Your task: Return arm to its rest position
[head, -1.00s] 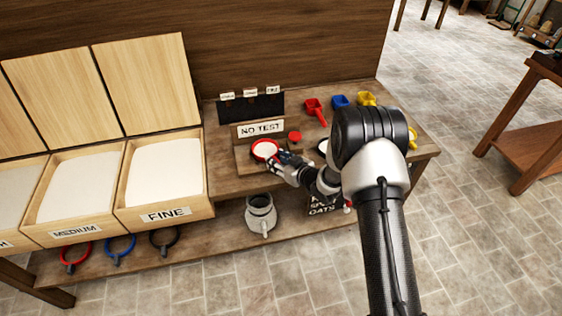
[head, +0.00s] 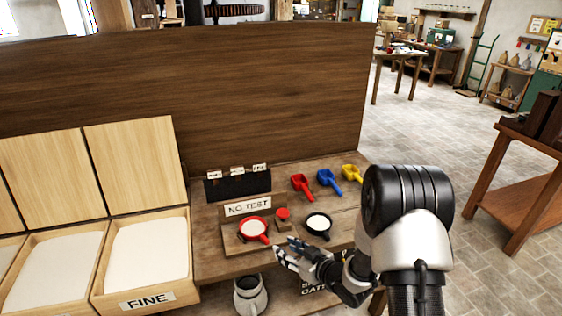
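My gripper (head: 283,252) hangs over the front edge of the bench, just in front of the black-rimmed round pan of white flour (head: 319,222) and right of the red-rimmed one (head: 254,228). Nothing shows between its fingers. The fingers are small and seen from above at an angle, so their opening is unclear. My arm rises from the lower right and bends at a large black joint.
The bench (head: 215,264) also holds a "NO TEST" sign (head: 248,207), a red scoop (head: 303,187), a blue scoop (head: 329,182) and a yellow scoop (head: 352,173). A flour bin marked FINE (head: 147,301) is at left. A grey jug (head: 250,296) stands below.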

